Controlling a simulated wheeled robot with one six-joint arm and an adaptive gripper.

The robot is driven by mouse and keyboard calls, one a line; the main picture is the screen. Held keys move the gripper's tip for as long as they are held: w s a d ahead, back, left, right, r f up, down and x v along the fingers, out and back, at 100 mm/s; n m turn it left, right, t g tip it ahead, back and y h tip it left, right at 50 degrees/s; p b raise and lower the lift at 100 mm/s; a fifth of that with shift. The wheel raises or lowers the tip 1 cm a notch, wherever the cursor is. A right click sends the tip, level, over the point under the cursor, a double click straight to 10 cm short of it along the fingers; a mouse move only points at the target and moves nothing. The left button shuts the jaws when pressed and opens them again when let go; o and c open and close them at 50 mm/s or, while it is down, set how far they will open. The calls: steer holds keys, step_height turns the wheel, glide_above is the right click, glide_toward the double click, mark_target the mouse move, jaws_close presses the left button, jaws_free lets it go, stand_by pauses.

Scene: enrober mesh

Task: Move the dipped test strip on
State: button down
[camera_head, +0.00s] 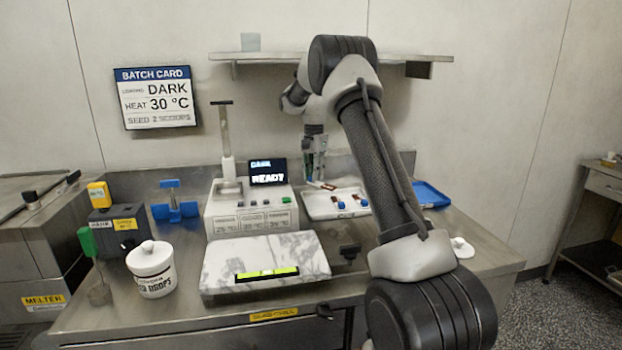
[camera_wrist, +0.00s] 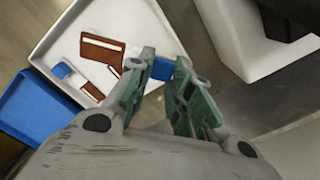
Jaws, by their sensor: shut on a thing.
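My gripper (camera_head: 316,174) is above the back-left corner of the white tray, shut on the test strip (camera_head: 326,186). The strip shows as a small pale and brown piece at the fingertips. In the wrist view my gripper (camera_wrist: 160,75) has its green fingers close together, with a bit of blue between them; they hide most of the strip. The white tray (camera_head: 312,208) lies on the bench right of the machine. It bears small brown and blue pieces, also seen in the wrist view, where a brown piece with a pale middle (camera_wrist: 102,50) lies flat.
The white machine (camera_head: 250,218) has a screen reading READY. A marble slab (camera_head: 225,272) lies in front of it. A blue tray (camera_head: 432,194) is right of the white tray, partly behind my arm. A lidded white pot (camera_head: 153,276) stands left. A shelf (camera_head: 440,59) is above.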

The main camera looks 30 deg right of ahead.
mark_target(313, 202)
steer(key=m, duration=0.4)
steer(key=shift+s+d+r+m+y, duration=0.15)
steer(key=shift+d+r+m+y, duration=0.1)
steer(key=shift+m+y, duration=0.05)
steer(key=m, duration=0.3)
steer(key=shift+s+t+y, duration=0.1)
steer(key=shift+t+y, duration=0.2)
steer(key=shift+f, duration=3.4)
steer(key=shift+f, duration=0.5)
steer(key=c, duration=1.2)
jaws_free()
